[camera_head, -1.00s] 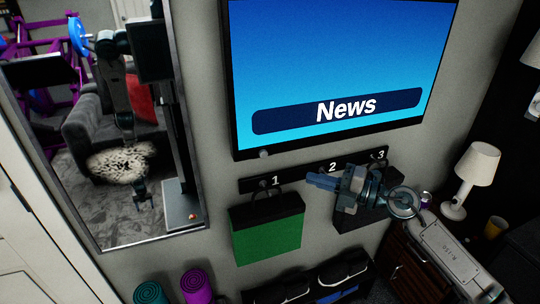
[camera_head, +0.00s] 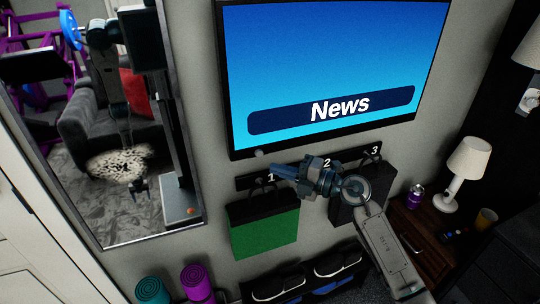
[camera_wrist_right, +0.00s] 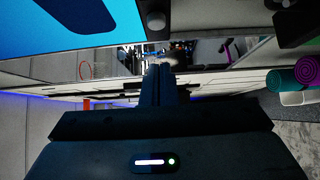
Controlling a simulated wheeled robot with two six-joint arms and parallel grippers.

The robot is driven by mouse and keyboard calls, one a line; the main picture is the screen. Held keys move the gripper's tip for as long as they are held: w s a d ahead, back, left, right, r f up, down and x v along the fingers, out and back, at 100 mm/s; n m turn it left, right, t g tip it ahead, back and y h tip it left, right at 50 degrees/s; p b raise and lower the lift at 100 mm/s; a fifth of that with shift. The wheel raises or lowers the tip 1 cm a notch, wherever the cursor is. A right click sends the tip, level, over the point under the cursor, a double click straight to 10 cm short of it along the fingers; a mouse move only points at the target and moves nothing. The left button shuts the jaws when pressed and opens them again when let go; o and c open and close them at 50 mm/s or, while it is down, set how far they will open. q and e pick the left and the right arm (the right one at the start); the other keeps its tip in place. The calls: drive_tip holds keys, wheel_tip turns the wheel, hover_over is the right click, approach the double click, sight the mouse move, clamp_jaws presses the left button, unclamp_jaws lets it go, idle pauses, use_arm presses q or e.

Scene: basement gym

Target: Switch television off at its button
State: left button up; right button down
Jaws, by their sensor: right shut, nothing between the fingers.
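The television (camera_head: 325,60) hangs on the wall with its screen lit, showing a blue picture with the word "News". It also shows in the right wrist view (camera_wrist_right: 60,30). A small round grey button (camera_head: 259,153) sticks out at its lower left edge; in the right wrist view it is a knob (camera_wrist_right: 156,21) above the fingertips. My right gripper (camera_head: 274,170) is shut and empty, pointing left, a little below and right of the button in the head view. In the right wrist view its closed fingers (camera_wrist_right: 160,70) point ahead, apart from the button. My left gripper is not directly in view.
Below the television is a numbered hook rail (camera_head: 244,182) with a green bag (camera_head: 265,236) and a dark bag (camera_head: 345,208). A mirror (camera_head: 196,205) at left reflects the room and parts of me. A lamp (camera_head: 467,165) stands on the right cabinet. Rolled mats (camera_head: 196,282) stand below.

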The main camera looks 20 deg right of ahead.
sight(259, 154)
drive_tip(key=shift+w+a+p, duration=0.2)
drive_tip(key=shift+w+p, duration=0.05)
drive_tip(key=shift+w, duration=0.6)
drive_tip(key=shift+w+a+p, duration=0.25)
drive_tip(key=shift+w+p, duration=0.05)
drive_tip(key=shift+w, duration=0.5)
drive_tip(key=shift+w+a+p, duration=0.2)
drive_tip(key=shift+w+p, duration=0.05)
drive_tip(key=shift+w, duration=0.6)
